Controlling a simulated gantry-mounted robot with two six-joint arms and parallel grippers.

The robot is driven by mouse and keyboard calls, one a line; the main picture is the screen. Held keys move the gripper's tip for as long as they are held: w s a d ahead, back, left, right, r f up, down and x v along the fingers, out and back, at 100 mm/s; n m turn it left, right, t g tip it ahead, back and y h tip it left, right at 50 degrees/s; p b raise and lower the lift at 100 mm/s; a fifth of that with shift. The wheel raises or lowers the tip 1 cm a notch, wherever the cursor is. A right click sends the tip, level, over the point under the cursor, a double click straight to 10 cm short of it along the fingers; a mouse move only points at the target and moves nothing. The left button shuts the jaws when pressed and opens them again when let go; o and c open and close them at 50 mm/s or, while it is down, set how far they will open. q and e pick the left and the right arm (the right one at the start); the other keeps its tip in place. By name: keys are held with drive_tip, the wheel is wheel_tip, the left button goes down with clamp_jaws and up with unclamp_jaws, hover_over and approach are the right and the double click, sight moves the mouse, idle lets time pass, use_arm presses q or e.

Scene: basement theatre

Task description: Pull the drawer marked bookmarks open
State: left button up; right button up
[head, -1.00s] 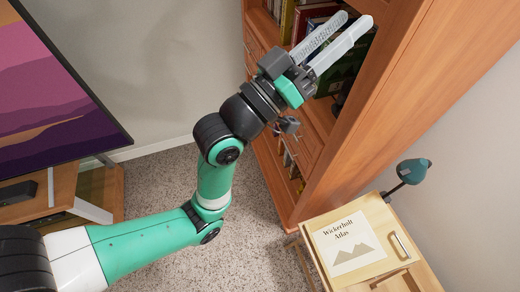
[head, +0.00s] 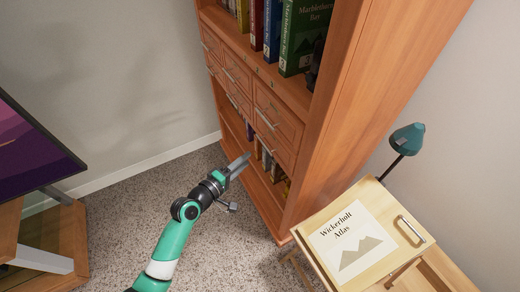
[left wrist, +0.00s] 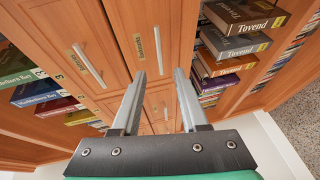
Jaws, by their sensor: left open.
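The wooden bookcase (head: 345,110) holds a block of several drawers, each with a silver bar handle. In the head view, a front drawer (head: 277,112) with a slanted handle (head: 265,119) shows clearly, and the drawers look shut. In the left wrist view, two handles (left wrist: 158,50) (left wrist: 88,66) stand beside small label plates (left wrist: 138,46) (left wrist: 79,56). I cannot read surely which label says bookmarks. My left gripper (head: 241,163) is open and empty, low in front of the bookcase. Its fingers (left wrist: 159,76) point toward the drawer fronts, apart from the handles. My right gripper is out of view.
Books (head: 302,35) fill the shelf above the drawers, and more (head: 268,162) stand below. A screen (head: 30,150) stands at left. Carpet (head: 140,220) is clear between.

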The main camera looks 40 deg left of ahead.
use_arm(q)
drive_tip(key=b+x, duration=0.2)
drive_tip(key=x, duration=0.7)
clamp_jaws()
idle(1.1)
